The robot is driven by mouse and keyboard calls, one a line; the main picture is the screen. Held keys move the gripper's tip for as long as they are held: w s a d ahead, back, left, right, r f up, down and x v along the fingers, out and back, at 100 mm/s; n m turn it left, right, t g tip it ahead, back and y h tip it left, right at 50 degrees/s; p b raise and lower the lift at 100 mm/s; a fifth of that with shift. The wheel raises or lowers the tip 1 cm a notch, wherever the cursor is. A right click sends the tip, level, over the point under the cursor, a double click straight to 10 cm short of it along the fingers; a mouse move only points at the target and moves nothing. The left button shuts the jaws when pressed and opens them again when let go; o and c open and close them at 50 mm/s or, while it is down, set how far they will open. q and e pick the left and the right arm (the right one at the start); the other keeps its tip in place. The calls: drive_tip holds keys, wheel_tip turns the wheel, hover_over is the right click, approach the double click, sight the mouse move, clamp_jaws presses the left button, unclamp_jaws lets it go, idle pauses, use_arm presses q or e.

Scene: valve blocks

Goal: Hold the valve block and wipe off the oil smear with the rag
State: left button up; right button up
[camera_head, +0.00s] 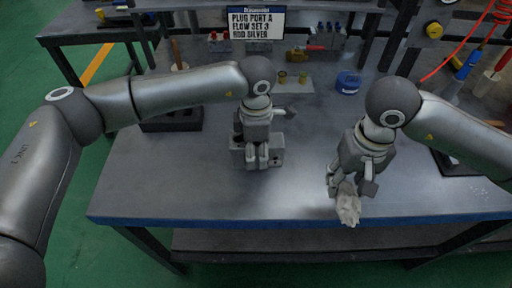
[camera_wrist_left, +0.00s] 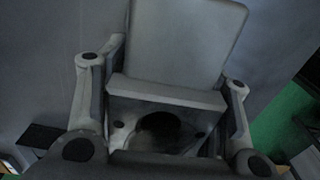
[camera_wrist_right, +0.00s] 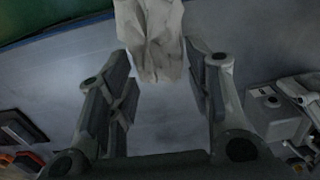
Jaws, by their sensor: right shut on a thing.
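The grey valve block (camera_head: 274,157) stands on the table left of centre, partly hidden by my left gripper (camera_head: 257,163). In the left wrist view the valve block (camera_wrist_left: 192,45) lies between the fingers of my left gripper, with a dark round patch on its near part. I cannot tell whether the patch is oil or a hole, or whether both fingers press on the block. My right gripper (camera_head: 351,186) is shut on the crumpled pale rag (camera_head: 348,208), held near the table's front edge. The rag (camera_wrist_right: 154,38) also hangs ahead of the fingers in the right wrist view.
A sign (camera_head: 257,22) stands at the back of the table. A blue round container (camera_head: 348,83), a red-handled tool (camera_head: 306,52) and a plate with brass fittings (camera_head: 291,79) lie behind the block. A dark tray (camera_head: 172,122) is at left. The table is clear between the grippers.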

use_arm(q)
clamp_jaws()
idle(0.8)
